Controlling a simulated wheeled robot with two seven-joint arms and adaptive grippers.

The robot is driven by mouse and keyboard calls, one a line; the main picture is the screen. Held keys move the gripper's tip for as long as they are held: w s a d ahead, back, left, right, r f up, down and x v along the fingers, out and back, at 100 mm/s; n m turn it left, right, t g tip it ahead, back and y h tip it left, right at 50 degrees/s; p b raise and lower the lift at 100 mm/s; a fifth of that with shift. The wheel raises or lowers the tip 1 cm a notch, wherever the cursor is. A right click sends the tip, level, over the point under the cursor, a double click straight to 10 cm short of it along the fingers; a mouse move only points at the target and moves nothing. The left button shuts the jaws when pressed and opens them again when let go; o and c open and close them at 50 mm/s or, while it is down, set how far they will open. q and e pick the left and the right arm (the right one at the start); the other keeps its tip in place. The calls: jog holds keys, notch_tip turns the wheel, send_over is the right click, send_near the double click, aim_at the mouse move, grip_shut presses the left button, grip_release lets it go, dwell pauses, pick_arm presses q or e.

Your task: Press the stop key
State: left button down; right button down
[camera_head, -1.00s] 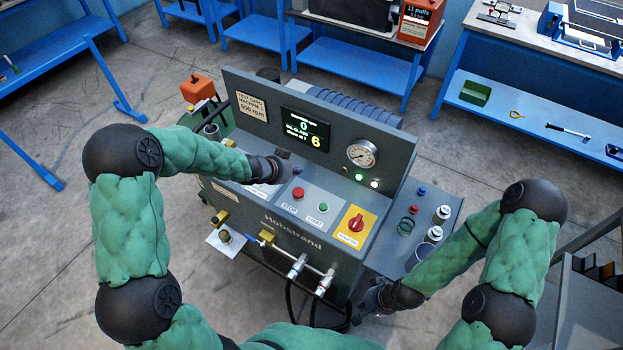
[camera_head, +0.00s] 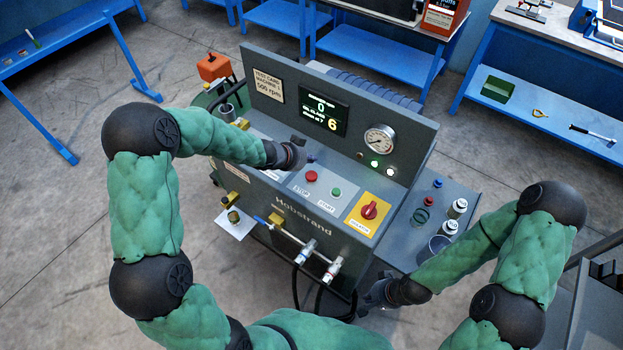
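The stop key is a red round button (camera_head: 311,177) above the label "STOP" on a light grey panel of the machine (camera_head: 340,75). A green start button (camera_head: 336,192) sits to its right. My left gripper (camera_head: 304,156) is dark and hangs over the panel just behind and left of the red button; it looks apart from it. Its fingers are small and partly hidden, so I cannot tell whether they are open. My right gripper (camera_head: 368,303) is low beside the machine's front right corner, its fingers too unclear to judge. The display (camera_head: 318,112) reads 0 and 6.
A red rotary switch on a yellow plate (camera_head: 369,211) is right of the start button. A gauge (camera_head: 379,139) and lit lamps are behind. Valves (camera_head: 307,250) stick out in front. A side shelf (camera_head: 408,228) holds small jars. Blue benches stand behind.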

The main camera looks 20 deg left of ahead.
pick_arm(q)
jog(key=b, duration=0.4)
send_over(310, 177)
notch_tip(310, 177, down, 4)
jog(key=shift+w+a+f, duration=0.1)
jog(key=shift+f+b, duration=0.3)
jog(key=shift+f, duration=0.35)
jog(key=shift+f, duration=0.2)
dwell(0.5)
jog(key=shift+f, duration=0.25)
jog(key=shift+f+b, duration=0.45)
jog(key=shift+b, duration=0.05)
dwell(0.7)
jog(key=shift+r, duration=0.1)
jog(key=shift+r+p, duration=0.8)
jog(key=shift+p, duration=0.15)
